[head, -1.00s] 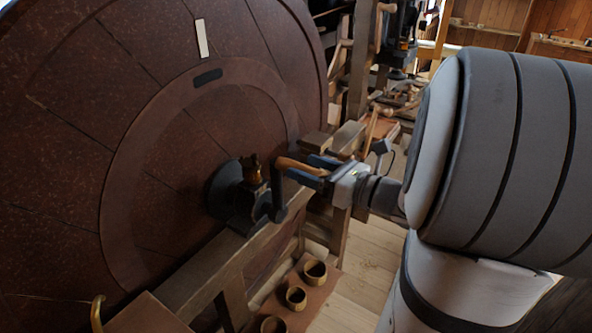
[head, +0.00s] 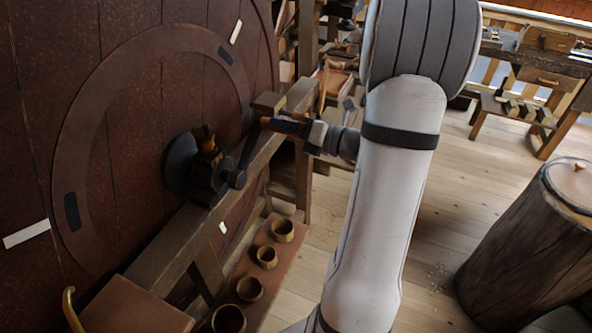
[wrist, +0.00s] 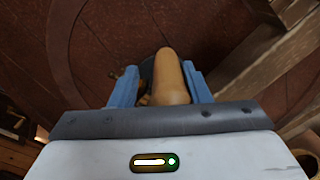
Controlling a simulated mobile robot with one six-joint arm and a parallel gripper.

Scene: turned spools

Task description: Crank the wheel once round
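The wheel (head: 110,110) is a huge dark red-brown disc filling the left of the head view, with white marks near its rim. My gripper (head: 283,126) is at this handle, coming from the right. The handle's far end in the head view is partly hidden by the fingers.
A wooden beam (head: 170,250) runs in front of the wheel below the hub. Several small wooden cups (head: 267,257) stand on a low board below. A wooden barrel (head: 535,235) stands at the right. Open plank floor (head: 440,215) lies between it and my arm.

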